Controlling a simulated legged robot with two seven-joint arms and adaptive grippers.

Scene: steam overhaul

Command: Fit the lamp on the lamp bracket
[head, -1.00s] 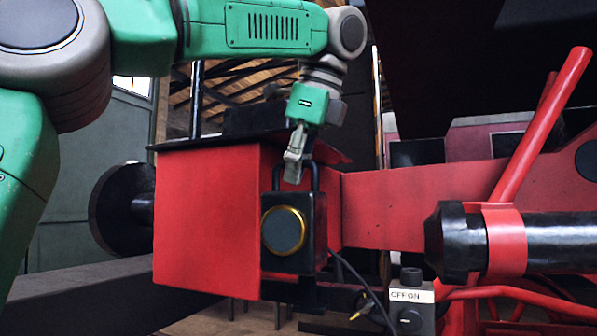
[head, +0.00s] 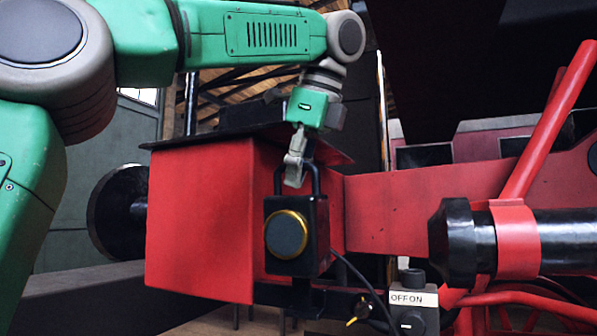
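The lamp (head: 287,235) is a black box with a brass-ringed round lens and a looped handle on top. It hangs upright in front of the red box's right side. My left gripper (head: 294,172) comes down from above, with its fingers closed at the top of the lamp's handle. A black bracket-like piece (head: 303,300) shows just under the lamp. I cannot tell whether the lamp touches it. My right gripper is out of view.
The large red box (head: 200,220) with a black top stands close behind and left of the lamp. A switch box (head: 411,300) labelled OFF ON and a dark cable are at the lower right. A black cylinder (head: 560,232) and red bars fill the right side.

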